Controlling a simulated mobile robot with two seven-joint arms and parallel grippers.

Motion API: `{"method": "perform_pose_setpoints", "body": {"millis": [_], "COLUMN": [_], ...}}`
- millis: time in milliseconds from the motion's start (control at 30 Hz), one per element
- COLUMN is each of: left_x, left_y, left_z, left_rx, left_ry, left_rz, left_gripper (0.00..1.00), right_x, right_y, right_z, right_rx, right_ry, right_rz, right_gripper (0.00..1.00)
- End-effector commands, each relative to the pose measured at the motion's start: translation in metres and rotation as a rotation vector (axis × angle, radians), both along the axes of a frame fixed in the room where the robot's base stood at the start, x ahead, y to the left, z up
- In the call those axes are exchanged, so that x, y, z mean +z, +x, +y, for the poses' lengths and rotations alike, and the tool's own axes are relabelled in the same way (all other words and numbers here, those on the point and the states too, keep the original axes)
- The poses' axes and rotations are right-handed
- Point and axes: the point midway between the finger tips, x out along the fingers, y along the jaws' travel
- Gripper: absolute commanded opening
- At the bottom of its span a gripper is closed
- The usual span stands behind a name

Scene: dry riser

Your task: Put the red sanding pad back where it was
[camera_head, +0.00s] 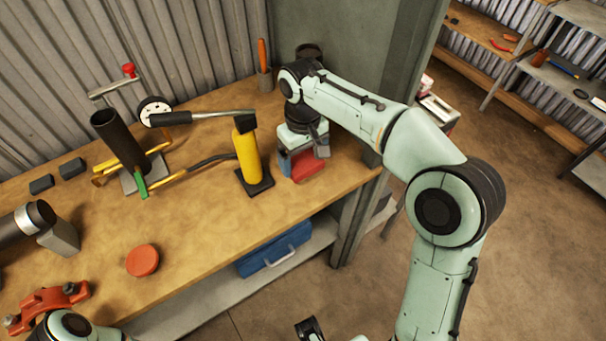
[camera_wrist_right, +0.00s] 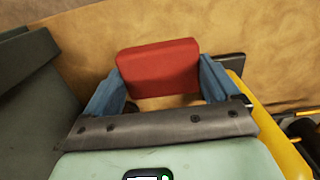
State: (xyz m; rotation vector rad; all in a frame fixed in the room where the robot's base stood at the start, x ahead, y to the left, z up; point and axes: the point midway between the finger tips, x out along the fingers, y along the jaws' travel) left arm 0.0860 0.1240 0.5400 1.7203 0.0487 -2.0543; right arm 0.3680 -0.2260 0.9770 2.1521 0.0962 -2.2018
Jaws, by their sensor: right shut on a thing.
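The red sanding pad (camera_wrist_right: 158,68) is a block with rounded corners, between the two blue fingers of my right gripper (camera_wrist_right: 160,88) in the right wrist view. The gripper is shut on it. In the head view my right gripper (camera_head: 303,166) points down at the right end of the workbench, with the red pad (camera_head: 309,162) showing between its fingers. I cannot tell whether the pad touches the bench top. My left gripper does not show clearly; only a pale green piece of my arm is at the bottom left.
A yellow cylinder (camera_head: 247,156) on a dark base stands just left of my right gripper. A cup with an orange-handled tool (camera_head: 263,60) is behind it. A round red disc (camera_head: 142,260) and an orange-red clamp (camera_head: 48,300) lie toward the front left. A blue case (camera_head: 275,248) is on the shelf below.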

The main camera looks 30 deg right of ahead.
Motion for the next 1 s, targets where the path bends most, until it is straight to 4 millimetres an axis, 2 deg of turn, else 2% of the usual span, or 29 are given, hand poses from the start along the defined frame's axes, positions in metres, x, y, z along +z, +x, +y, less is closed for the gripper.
{"method": "perform_pose_setpoints", "body": {"millis": [33,167,433,833,867,1000], "left_x": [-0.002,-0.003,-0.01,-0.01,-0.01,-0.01], "left_y": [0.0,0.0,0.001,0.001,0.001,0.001], "left_z": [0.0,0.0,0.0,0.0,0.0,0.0], "left_rx": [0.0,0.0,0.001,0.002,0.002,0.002], "left_ry": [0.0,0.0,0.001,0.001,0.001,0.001], "left_rz": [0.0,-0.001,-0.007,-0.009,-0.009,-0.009], "left_gripper": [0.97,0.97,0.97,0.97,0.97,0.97], "right_x": [-0.008,-0.016,-0.054,-0.059,-0.059,-0.058], "right_y": [0.0,0.0,0.0,0.0,0.0,0.0], "right_z": [0.0,0.0,0.0,0.0,0.0,0.0], "right_rx": [0.0,-0.001,-0.001,-0.001,-0.001,0.0], "right_ry": [0.0,0.0,0.0,0.0,0.0,0.0], "right_rz": [0.002,-0.001,0.001,-0.001,-0.001,-0.001], "right_gripper": [0.55,0.55,0.55,0.55,0.99,1.0]}}
